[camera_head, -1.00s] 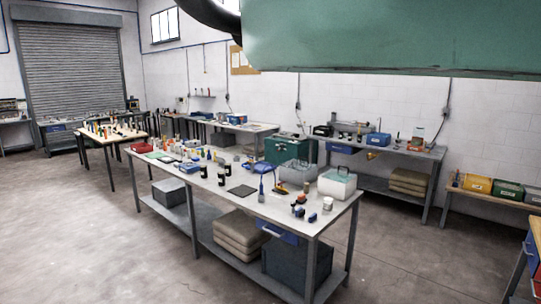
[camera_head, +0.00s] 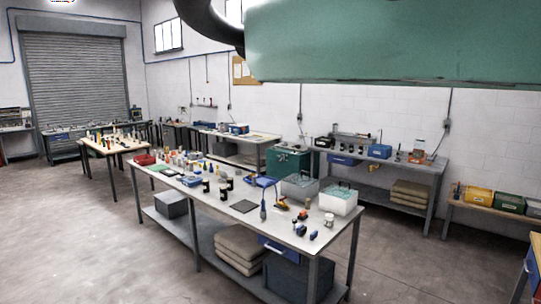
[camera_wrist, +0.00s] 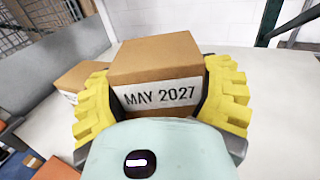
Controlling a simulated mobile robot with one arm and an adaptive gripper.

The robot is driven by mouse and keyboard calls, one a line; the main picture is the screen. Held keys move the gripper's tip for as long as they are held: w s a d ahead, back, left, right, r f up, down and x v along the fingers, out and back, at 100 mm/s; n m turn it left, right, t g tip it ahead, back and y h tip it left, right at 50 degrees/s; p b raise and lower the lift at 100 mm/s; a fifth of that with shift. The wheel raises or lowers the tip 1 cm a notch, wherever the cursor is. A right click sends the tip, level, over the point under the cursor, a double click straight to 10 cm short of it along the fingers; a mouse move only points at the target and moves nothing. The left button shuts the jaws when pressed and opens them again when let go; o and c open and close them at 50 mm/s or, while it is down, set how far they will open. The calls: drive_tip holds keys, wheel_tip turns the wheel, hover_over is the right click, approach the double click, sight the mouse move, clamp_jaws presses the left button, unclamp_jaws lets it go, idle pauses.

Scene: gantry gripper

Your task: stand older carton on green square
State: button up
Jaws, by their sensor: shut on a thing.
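In the wrist view my gripper (camera_wrist: 160,92) has its yellow ribbed fingers shut on the sides of a brown carton (camera_wrist: 155,52). The carton's near face bears a white label reading MAY 2027, and it looks upright. I cannot tell whether it touches the pale surface below. A second brown carton (camera_wrist: 80,76) stands behind the left finger. Its label is mostly hidden, so I cannot read its date. No green square shows in the wrist view. In the head view neither carton nor the gripper can be made out.
The pale tabletop (camera_wrist: 282,110) is bare at the right of the wrist view. A dark post (camera_wrist: 268,22) stands behind. An orange item (camera_wrist: 57,169) lies at the lower left. In the head view a long cluttered workbench (camera_head: 285,228) fills the middle, with open floor (camera_head: 90,240) at left.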

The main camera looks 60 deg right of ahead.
drive_tip(key=shift+w+f+p, duration=0.15)
drive_tip(key=shift+f+p, duration=0.85)
drive_tip(key=shift+p, duration=0.6)
drive_tip(key=shift+f+p, duration=0.3)
drive_tip(key=shift+f, duration=0.45)
drive_tip(key=shift+f+b, duration=0.2)
drive_tip(key=shift+b, duration=0.15)
drive_tip(key=o, duration=1.3)
